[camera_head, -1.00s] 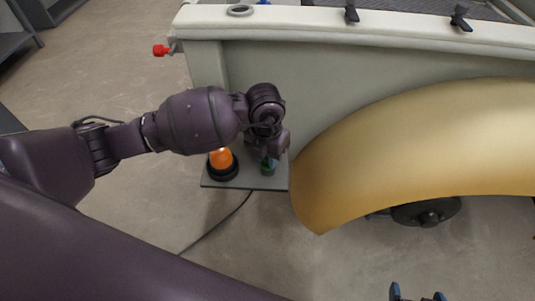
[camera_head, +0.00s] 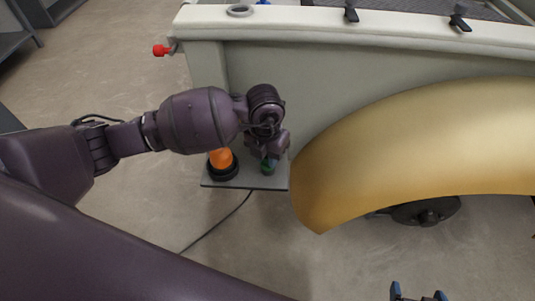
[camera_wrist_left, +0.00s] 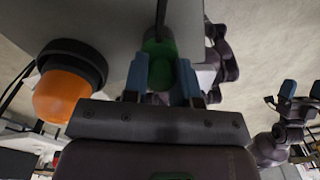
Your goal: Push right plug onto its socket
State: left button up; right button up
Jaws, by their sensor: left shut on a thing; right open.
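A green cylindrical plug (camera_wrist_left: 160,65) sits between the blue fingertips of my left gripper (camera_wrist_left: 162,80) in the left wrist view. The gripper is shut on it. In the head view, a small bit of the green plug (camera_head: 268,166) shows below my left wrist, at the grey plate (camera_head: 250,183) beside the fender. The socket is hidden, and I cannot tell whether the plug is seated. My right gripper (camera_head: 418,294) is open and empty at the bottom edge of the head view, far from the plug.
An orange lamp with a black base (camera_head: 222,162) stands on the plate, close left of my left gripper. A dark cable (camera_head: 218,222) runs from the plate across the floor. The pale body panel (camera_head: 300,85) and golden fender (camera_head: 400,150) bound the right side.

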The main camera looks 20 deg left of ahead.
jog(key=shift+w+a+r, duration=0.1)
jog(key=shift+r, duration=0.2)
dwell(0.4)
pick_arm(q)
jog(key=o, duration=1.4)
jog(key=shift+o, duration=0.2)
pick_arm(e)
jog(key=shift+f, duration=0.1)
pick_arm(q)
jog(key=shift+r+p, duration=0.25)
jog(key=shift+p, duration=0.05)
jog(key=shift+r+p, duration=1.4)
jog(key=shift+r, duration=0.6)
jog(key=shift+r+p, duration=0.85)
jog(key=shift+r, duration=0.4)
pick_arm(e)
notch_tip(320, 180, up, 7)
jog(key=w, duration=0.1)
jog(key=shift+w+f+t, duration=0.15)
jog(key=shift+w+t, duration=0.05)
jog(key=shift+t, duration=0.2)
